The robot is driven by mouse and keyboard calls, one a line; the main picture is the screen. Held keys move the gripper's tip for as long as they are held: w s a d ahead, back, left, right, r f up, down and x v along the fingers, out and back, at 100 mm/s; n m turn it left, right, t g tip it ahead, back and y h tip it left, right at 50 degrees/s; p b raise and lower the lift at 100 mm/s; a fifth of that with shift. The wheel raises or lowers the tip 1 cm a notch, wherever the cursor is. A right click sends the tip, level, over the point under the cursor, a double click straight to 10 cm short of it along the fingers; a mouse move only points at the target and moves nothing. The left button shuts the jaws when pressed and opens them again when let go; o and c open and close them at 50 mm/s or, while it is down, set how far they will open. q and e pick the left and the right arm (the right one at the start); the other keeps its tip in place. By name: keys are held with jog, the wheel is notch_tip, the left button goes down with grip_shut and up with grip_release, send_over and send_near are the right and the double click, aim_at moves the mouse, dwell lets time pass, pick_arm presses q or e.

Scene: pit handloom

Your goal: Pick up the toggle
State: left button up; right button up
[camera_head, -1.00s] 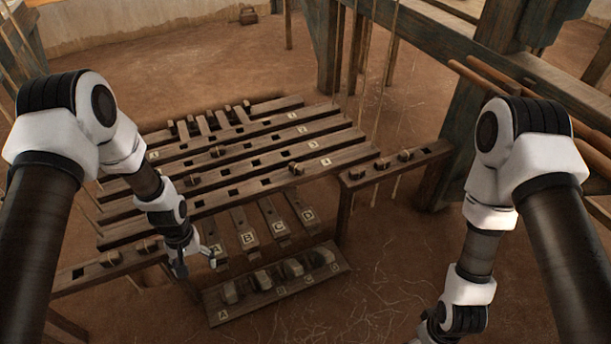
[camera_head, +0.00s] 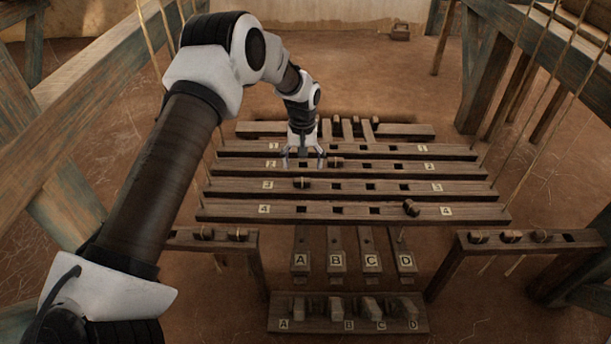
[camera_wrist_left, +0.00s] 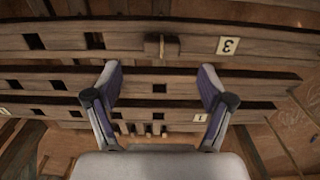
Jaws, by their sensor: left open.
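Small brown wooden toggles sit on the slotted bars. One toggle (camera_head: 301,183) is on bar 3 near its left number tag; it also shows in the left wrist view (camera_wrist_left: 161,46), just beyond my fingertips. Another toggle (camera_head: 336,162) is on bar 2, close to the right of my gripper, and a third toggle (camera_head: 410,208) is on bar 4 at the right. My left gripper (camera_head: 304,161) is open and empty, pointing down over bar 2. Its spread fingers show in the left wrist view (camera_wrist_left: 160,82). My right gripper is out of view.
More toggles sit on the left side shelf (camera_head: 187,244) and the right side shelf (camera_head: 570,245). Treadles lettered A to D hang in front, above a lettered block rack (camera_head: 348,327). Hanging cords and loom posts (camera_head: 482,80) flank the bars.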

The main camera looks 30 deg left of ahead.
aim_at(302, 179)
pick_arm(q)
notch_tip(302, 179, down, 7)
jog(key=b, duration=0.5)
jog(key=shift+a+f, duration=0.15)
jog(key=shift+f, duration=0.05)
jog(key=shift+r, duration=0.2)
